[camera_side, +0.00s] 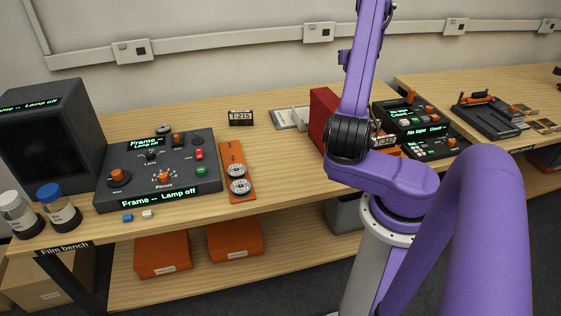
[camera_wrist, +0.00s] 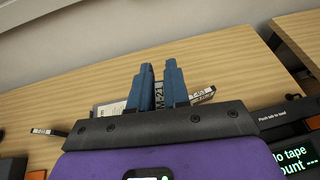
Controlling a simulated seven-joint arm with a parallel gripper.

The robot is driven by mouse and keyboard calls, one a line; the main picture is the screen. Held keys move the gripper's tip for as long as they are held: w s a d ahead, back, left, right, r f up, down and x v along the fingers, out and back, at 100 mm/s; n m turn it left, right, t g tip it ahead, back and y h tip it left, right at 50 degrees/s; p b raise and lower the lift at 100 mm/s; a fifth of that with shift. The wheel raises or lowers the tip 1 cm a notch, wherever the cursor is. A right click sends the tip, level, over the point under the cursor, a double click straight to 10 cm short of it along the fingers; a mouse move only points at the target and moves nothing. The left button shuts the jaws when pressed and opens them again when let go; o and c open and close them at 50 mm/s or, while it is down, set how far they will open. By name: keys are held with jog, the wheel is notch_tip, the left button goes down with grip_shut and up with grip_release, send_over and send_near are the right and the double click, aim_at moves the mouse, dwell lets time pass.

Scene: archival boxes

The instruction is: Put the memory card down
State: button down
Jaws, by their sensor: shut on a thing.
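My gripper (camera_wrist: 159,67) shows in the wrist view with its two blue fingers a small gap apart. It is shut on a small dark piece labelled "M-21", which I take for the memory card (camera_wrist: 159,97); only its labelled face shows between the fingers. It is held over the wooden bench, and I cannot tell whether it touches anything below.
A pale flat case (camera_wrist: 109,109) and a labelled strip (camera_wrist: 203,96) lie by the fingers. A tape-counter unit (camera_wrist: 291,150) is at right. In the side view, a red box (camera_side: 325,112) stands by my arm, a "T-215" cassette (camera_side: 240,118) farther left. Bare wood surrounds the cassette.

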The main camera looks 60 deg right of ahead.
jog(key=r, duration=0.1)
jog(key=a+r, duration=0.1)
jog(key=r, duration=0.1)
jog(key=shift+s, duration=0.1)
jog(key=s+a+n+t+y, duration=0.25)
jog(key=a+n+y, duration=0.25)
jog(key=a, duration=1.5)
jog(key=s+a+n+t+y, duration=0.1)
jog(key=a+n+t+y, duration=0.35)
jog(key=a, duration=1.65)
notch_tip(320, 180, down, 11)
jog(key=g+y, duration=0.1)
jog(key=g, duration=0.1)
jog(key=shift+n, duration=0.55)
jog(key=w+d+f, duration=0.2)
jog(key=w+f, duration=0.1)
jog(key=w, duration=0.1)
jog(key=w+d+f, duration=0.2)
jog(key=w+f, duration=0.1)
jog(key=w, duration=0.1)
jog(key=w+d+f, duration=0.2)
jog(key=w+f, duration=0.1)
jog(key=w, duration=0.1)
jog(key=shift+w+d+f, duration=0.2)
jog(key=shift+w+f, duration=0.15)
jog(key=shift+f, duration=0.05)
jog(key=shift+w+d+f, duration=0.1)
jog(key=shift+f, duration=1.55)
jog(key=shift+f, duration=0.1)
